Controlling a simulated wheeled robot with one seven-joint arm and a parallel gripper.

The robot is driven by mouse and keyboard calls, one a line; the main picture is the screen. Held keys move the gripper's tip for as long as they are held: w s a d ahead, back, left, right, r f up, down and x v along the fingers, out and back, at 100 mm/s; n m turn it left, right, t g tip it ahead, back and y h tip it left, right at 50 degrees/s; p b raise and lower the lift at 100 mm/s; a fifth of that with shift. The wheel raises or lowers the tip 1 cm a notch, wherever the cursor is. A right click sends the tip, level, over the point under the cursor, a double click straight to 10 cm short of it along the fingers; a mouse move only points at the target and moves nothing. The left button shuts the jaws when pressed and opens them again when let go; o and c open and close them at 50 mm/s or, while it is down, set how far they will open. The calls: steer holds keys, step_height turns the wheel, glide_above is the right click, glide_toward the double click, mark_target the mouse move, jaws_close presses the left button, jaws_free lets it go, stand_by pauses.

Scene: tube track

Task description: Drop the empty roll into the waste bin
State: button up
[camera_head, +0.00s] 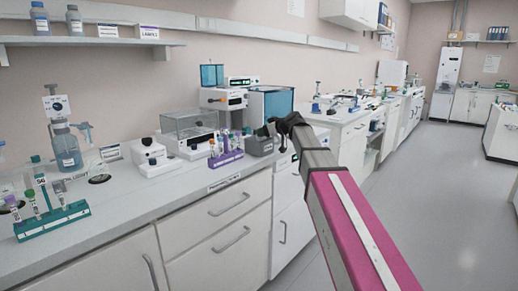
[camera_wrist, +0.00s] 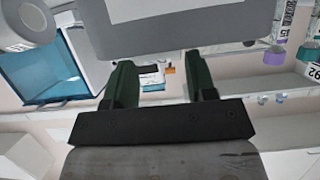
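My gripper (camera_head: 274,125) reaches over the counter in the head view, near a small grey box (camera_head: 260,146). In the wrist view, its two dark green fingers (camera_wrist: 161,82) stand apart with background showing between them. A large grey body with a pale label (camera_wrist: 170,25) lies at the fingertips; I cannot tell whether they touch it. I cannot make out a waste bin in either view.
A purple tube rack (camera_head: 226,150) and a clear-lidded instrument (camera_head: 190,130) stand left of my gripper. A blue-sided case (camera_head: 271,105) stands behind it. A green tube rack (camera_head: 52,219) is at the counter's near left. The floor (camera_head: 430,200) on the right is clear.

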steer(key=o, duration=0.3)
steer(key=v, duration=1)
steer(key=shift+s+d+r, duration=0.2)
steer(key=shift+d, duration=0.1)
steer(key=s+d+f+m+g+h, duration=0.1)
steer(key=s+d+f+m+h, duration=0.15)
steer(key=f, duration=0.75)
steer(key=s+d+f+m+g+h, duration=0.15)
steer(key=s+f, duration=0.25)
steer(key=f, duration=0.5)
steer(key=s+d+f+m+g+h, duration=0.2)
steer(key=s+f, duration=0.1)
steer(key=f, duration=0.7)
steer(key=s+d+f+m+g+h, duration=0.2)
steer(key=s+d+f, duration=0.2)
steer(key=s+f, duration=0.4)
steer(key=s+d+f+m+g+h, duration=0.2)
steer(key=s+d+f, duration=0.2)
steer(key=s+f, duration=0.5)
steer(key=shift+f+h, duration=0.4)
steer(key=shift+f, duration=0.2)
